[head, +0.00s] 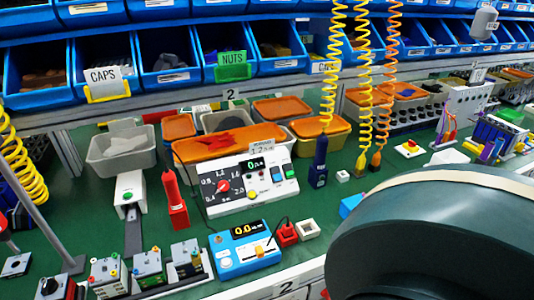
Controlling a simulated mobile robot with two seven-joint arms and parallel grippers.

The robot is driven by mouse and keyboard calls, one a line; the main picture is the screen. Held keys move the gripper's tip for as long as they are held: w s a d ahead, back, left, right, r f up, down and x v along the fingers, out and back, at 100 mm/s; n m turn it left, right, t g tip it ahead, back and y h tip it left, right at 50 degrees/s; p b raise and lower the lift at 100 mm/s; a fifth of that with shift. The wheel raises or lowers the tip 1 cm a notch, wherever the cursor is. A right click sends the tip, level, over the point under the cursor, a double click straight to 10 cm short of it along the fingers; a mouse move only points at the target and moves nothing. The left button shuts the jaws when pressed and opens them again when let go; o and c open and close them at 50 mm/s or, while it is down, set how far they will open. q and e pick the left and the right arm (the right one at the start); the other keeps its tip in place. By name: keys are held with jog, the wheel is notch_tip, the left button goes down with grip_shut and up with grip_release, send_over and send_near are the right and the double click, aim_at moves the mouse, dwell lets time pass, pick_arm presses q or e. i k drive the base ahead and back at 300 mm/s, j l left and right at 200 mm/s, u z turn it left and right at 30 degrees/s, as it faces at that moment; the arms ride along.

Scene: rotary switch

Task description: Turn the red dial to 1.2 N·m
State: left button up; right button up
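The red dial (223,186) sits on the dark left half of the face of a white control box (247,183) on the green bench. Scale numbers such as 0.8, 1.2 and 2.0 ring the dial. The small marks are too blurred to read the pointer's setting surely. A small black display (255,163) on the box glows green, and a green and a blue button sit at its right. Neither gripper shows in the head view. A large dark rounded shape, which seems part of my own body, covers the lower right.
A red upright tool (175,199) stands left of the box. A blue meter (245,249) stands in front of it. Orange-lidded bins (231,143) are behind. Coiled yellow and orange cords (329,70) hang down at the right, one to a dark blue tool (319,162).

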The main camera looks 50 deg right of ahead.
aim_at(222, 186)
jog(key=z, duration=1.35)
jog(key=k+l+z, duration=0.1)
jog(key=l, duration=0.25)
jog(key=k+j, duration=0.05)
jog(key=k, duration=0.05)
